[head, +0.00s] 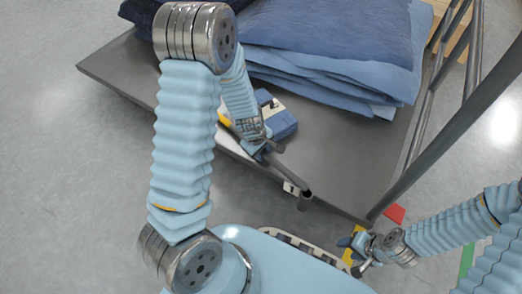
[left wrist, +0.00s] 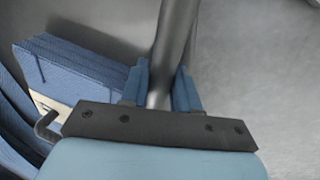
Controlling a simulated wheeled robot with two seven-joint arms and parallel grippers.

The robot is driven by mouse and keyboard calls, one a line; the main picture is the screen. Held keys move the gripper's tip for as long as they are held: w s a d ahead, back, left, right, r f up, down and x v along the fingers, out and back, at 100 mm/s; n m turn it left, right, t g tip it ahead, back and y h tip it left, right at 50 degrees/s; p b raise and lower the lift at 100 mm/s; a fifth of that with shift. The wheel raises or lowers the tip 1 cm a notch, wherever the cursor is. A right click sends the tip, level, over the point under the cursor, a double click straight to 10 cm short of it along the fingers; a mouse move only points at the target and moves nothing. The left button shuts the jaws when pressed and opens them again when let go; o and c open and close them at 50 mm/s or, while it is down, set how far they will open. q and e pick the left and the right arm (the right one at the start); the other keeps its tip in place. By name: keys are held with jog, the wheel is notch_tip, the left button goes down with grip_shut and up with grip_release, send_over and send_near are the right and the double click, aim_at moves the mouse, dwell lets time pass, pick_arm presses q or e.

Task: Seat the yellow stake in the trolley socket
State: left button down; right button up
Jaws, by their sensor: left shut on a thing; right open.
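My left gripper (head: 262,145) is at the near edge of the grey trolley (head: 345,170). In the left wrist view, its two blue fingers (left wrist: 160,92) are closed around a grey metal rod (left wrist: 176,35), seemingly the stake. In the head view, a dark rod (head: 283,170) slants from the gripper to a round dark end (head: 304,197) at the trolley edge. A yellow piece (head: 224,119) shows just beyond the gripper; I cannot tell if it belongs to the rod. The socket is not clearly visible. My right gripper (head: 365,256) is open and empty at lower right.
Folded blue cloths (head: 330,40) are piled on the trolley. The trolley's grey rail (head: 445,135) rises at right. A red marker (head: 394,214) lies on the floor.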

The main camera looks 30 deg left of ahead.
pick_arm(q)
jog(key=shift+f, duration=0.2)
jog(key=c, duration=0.8)
grip_release()
